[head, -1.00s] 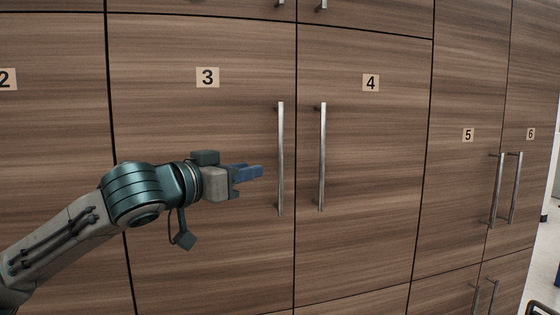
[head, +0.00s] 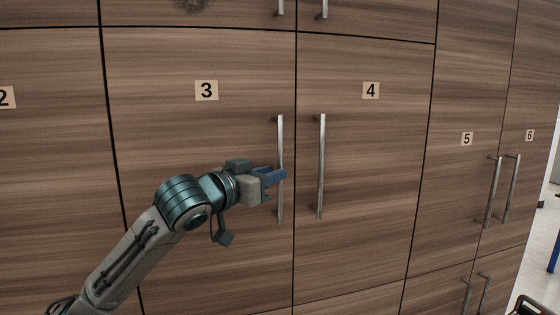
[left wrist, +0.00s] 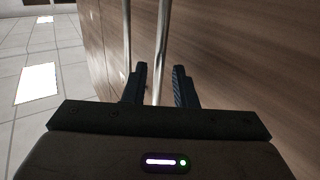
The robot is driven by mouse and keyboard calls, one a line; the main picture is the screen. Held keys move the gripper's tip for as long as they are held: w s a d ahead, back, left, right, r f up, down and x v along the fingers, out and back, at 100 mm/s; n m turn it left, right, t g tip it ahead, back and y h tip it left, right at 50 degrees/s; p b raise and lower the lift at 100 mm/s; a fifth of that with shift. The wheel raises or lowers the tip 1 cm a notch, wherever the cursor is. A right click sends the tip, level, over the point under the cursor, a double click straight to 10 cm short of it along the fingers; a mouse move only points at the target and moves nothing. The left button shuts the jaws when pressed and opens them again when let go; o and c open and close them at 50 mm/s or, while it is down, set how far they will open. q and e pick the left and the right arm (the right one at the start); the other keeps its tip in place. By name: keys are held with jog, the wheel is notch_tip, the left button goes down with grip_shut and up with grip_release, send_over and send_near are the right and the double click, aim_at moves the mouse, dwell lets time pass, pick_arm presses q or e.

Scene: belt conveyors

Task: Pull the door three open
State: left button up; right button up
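Door three (head: 190,140) is a wood-grain panel marked "3" and looks closed, flush with its neighbours. Its vertical metal handle (head: 280,145) is on its right edge. My left gripper (head: 280,175) is at the middle of this handle, with its blue fingers overlapping the bar. In the left wrist view, the fingers of my left gripper (left wrist: 161,76) are apart, with the handle bar (left wrist: 161,50) between them. A gap shows on both sides of the bar. My right gripper is in neither view.
Door four (head: 370,170) is just to the right, with its handle (head: 321,165) close beside door three's. Doors five (head: 460,200) and six (head: 530,190) are farther right. Open tiled floor (left wrist: 40,60) shows in the left wrist view.

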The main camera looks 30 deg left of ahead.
pick_arm(q)
jog(key=shift+w+d+p, duration=0.15)
jog(key=shift+w+p, duration=0.35)
jog(key=shift+w, duration=0.4)
jog(key=shift+w+d+p, duration=0.1)
jog(key=shift+w+p, duration=0.35)
jog(key=shift+w, duration=0.45)
grip_shut()
